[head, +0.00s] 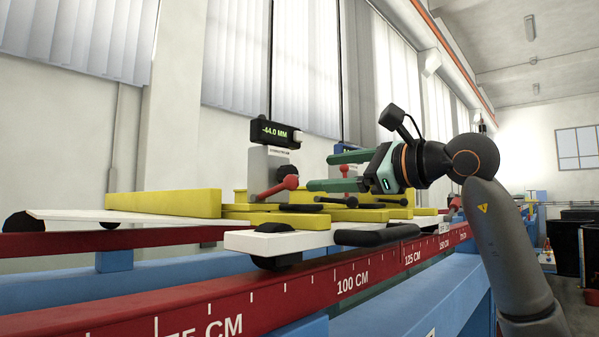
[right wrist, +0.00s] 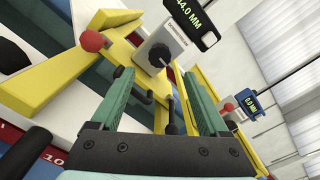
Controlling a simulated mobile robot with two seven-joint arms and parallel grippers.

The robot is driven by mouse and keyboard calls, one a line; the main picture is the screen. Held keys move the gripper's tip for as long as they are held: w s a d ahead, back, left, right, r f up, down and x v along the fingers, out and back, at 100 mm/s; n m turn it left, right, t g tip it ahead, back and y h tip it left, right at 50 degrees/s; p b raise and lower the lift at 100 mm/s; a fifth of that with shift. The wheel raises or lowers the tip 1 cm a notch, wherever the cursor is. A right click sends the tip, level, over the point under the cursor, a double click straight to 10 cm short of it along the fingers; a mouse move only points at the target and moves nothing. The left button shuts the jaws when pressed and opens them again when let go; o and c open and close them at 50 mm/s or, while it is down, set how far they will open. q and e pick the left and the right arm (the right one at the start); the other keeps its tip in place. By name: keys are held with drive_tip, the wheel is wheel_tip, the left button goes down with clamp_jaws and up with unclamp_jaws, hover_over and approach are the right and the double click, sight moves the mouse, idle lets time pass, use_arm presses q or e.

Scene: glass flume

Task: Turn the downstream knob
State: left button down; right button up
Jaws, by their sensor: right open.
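A grey gauge post (head: 264,165) with a black display reading -44.0 MM (head: 277,134) stands on the yellow carriage. Its round black knob (head: 288,171) faces my right gripper (head: 318,172); the small label is too fine to read surely. In the right wrist view the knob (right wrist: 160,55) has a light pointer mark and lies ahead of the fingertips. My right gripper (right wrist: 157,75) is open and empty, its green fingers apart and short of the knob. My left gripper is not in view.
A red ball lever (head: 291,182) sits just below the knob. A second gauge with a blue display (right wrist: 250,102) and red ball (right wrist: 228,107) stands farther along. The yellow frame (head: 165,203) and red scaled rail (head: 300,290) lie below the gripper.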

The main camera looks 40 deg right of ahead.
sight(283, 172)
drive_tip(key=w+p, duration=0.1)
drive_tip(key=w, duration=0.6)
drive_tip(key=shift+a, duration=0.3)
clamp_jaws()
